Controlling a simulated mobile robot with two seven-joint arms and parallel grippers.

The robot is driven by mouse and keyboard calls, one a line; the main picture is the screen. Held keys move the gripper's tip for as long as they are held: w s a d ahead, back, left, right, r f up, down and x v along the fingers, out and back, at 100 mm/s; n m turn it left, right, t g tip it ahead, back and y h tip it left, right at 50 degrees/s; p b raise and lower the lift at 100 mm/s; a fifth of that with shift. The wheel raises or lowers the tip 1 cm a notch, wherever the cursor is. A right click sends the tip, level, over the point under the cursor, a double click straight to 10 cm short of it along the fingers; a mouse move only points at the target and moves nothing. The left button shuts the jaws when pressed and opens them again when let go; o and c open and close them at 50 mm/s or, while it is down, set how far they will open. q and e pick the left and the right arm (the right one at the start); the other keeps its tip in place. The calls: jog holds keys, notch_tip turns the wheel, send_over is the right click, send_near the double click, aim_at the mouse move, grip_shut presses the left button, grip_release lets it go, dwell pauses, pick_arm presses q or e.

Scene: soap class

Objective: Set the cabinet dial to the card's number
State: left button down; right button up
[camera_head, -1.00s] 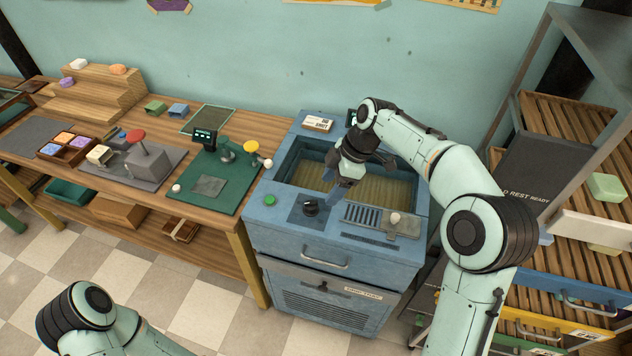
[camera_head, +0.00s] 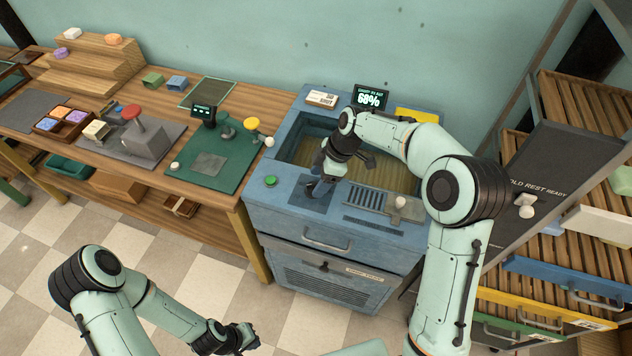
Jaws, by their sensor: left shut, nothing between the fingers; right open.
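The blue cabinet (camera_head: 285,219) stands in the middle, with a sunken basin in its top. Its black dial (camera_head: 309,189) sits on a dark plate at the front left of the top and is largely hidden by my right gripper. My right gripper (camera_head: 318,187) is open and points down at the dial; I cannot tell whether it touches it. A white card (camera_head: 321,98) lies on the back left corner of the cabinet; its print is too small to read. A display (camera_head: 370,97) at the back reads 68%. My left gripper (camera_head: 250,337) is shut and empty, low over the floor.
A green button (camera_head: 270,181) lies left of the dial. A slotted grate (camera_head: 370,199) and a pale knob (camera_head: 400,201) lie right of it. A yellow card (camera_head: 416,115) is at the back. A wooden bench stands left; a rack of trays stands right.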

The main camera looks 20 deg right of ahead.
aim_at(313, 188)
jog(key=shift+x, duration=1.15)
